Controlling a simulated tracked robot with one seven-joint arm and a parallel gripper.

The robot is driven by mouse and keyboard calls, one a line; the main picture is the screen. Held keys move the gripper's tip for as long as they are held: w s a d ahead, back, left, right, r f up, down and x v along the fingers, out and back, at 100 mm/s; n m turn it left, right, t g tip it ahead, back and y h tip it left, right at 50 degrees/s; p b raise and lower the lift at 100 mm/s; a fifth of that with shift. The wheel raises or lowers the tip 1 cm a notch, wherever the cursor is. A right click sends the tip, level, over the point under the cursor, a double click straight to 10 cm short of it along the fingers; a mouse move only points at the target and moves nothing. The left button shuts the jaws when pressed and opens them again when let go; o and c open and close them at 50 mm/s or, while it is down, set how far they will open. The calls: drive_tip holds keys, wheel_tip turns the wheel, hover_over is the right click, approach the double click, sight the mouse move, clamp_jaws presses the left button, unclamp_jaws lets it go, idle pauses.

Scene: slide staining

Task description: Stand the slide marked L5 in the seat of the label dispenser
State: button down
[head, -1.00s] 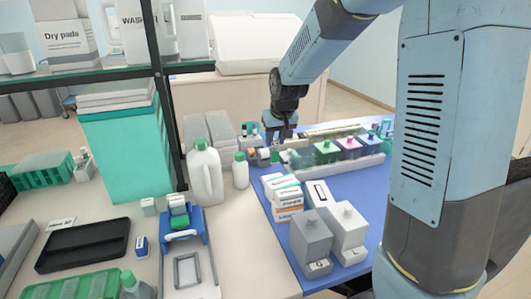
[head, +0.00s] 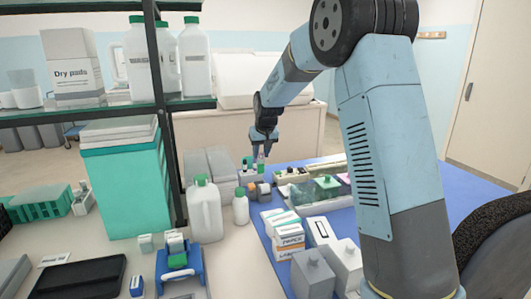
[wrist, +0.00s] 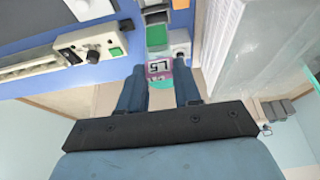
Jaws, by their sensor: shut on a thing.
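My gripper (head: 261,150) is above the back left corner of the blue bench mat. In the wrist view my gripper (wrist: 158,80) is shut on the slide marked L5 (wrist: 157,68). The slide's pink and white label end shows between the fingertips, with the letters upside down. In the head view the slide (head: 260,160) is a small pale green shape below the fingers. A small device with round rollers (head: 258,189), perhaps the label dispenser, stands below my gripper; its seat cannot be made out.
A white jug (head: 205,209) and a small bottle (head: 240,207) stand left of the device. Stacked boxes (head: 284,233) are in front. A staining row with a green-lidded jar (head: 327,184) lies to the right. Grey blocks (head: 221,165) stand behind the jug.

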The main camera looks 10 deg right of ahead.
sight(260, 165)
drive_tip(key=shift+s+f+x, duration=0.1)
drive_tip(key=shift+s+x, duration=0.1)
drive_tip(key=shift+x, duration=1.1)
drive_tip(key=shift+s+f+x, duration=0.1)
drive_tip(key=shift+s+x, duration=0.05)
drive_tip(key=shift+x, duration=1.2)
drive_tip(key=shift+s+f+x, duration=0.1)
drive_tip(key=shift+s+x, duration=0.1)
drive_tip(key=shift+x, duration=1.1)
drive_tip(key=shift+f, duration=0.2)
drive_tip(key=c, duration=0.7)
unclamp_jaws()
drive_tip(key=v, duration=1.3)
drive_tip(key=shift+d+r, duration=0.2)
drive_tip(key=shift+r, duration=0.1)
